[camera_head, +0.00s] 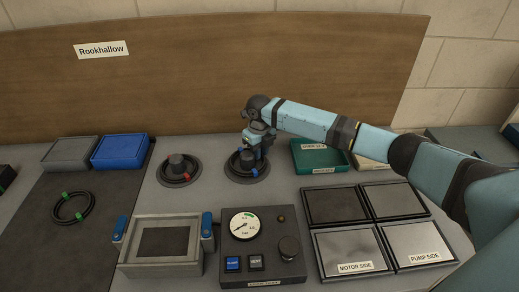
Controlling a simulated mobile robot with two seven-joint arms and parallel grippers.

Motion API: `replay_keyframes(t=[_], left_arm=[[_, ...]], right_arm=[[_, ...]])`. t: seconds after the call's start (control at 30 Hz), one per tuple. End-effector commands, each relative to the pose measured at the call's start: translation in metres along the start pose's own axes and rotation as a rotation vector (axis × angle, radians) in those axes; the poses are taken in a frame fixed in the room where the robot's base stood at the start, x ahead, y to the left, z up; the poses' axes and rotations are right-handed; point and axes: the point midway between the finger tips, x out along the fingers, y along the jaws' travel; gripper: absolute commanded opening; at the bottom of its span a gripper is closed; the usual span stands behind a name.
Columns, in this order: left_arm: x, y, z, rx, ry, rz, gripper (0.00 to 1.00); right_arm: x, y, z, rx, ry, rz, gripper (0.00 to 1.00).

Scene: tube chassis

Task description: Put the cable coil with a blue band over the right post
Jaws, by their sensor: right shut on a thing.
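The cable coil with a blue band (262,170) is at the right post, low over its dark round base (232,176). The post itself is mostly hidden by my gripper and the coil, so I cannot tell whether the coil rests on the base. My right gripper (250,153) points down from above and is shut on the coil. The left post (176,163) stands to the left with a red-banded coil (165,178) around it. My left gripper is not in view.
A green-banded coil (56,215) lies on the dark mat at left. Grey (70,151) and blue (120,152) boxes stand behind it. A gauge box (262,250) and a grey framed unit (160,262) stand in front. A green tray (320,158) and several square panels (351,250) are at right.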

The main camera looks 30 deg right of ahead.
Motion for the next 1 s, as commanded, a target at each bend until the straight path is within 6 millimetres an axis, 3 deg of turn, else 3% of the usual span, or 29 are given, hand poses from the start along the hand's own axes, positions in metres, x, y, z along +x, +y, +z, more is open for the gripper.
replay_keyframes(t=[0.93,0.97,1.0], left_arm=[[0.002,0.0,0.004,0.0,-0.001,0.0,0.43],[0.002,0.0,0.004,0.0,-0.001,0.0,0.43],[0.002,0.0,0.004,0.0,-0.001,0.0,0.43]], right_arm=[[0.012,0.0,0.0,0.0,0.0,0.0,0.0],[0.012,0.0,0.0,0.0,0.0,0.0,0.25],[0.012,0.0,0.0,0.0,0.0,0.0,0.34]])
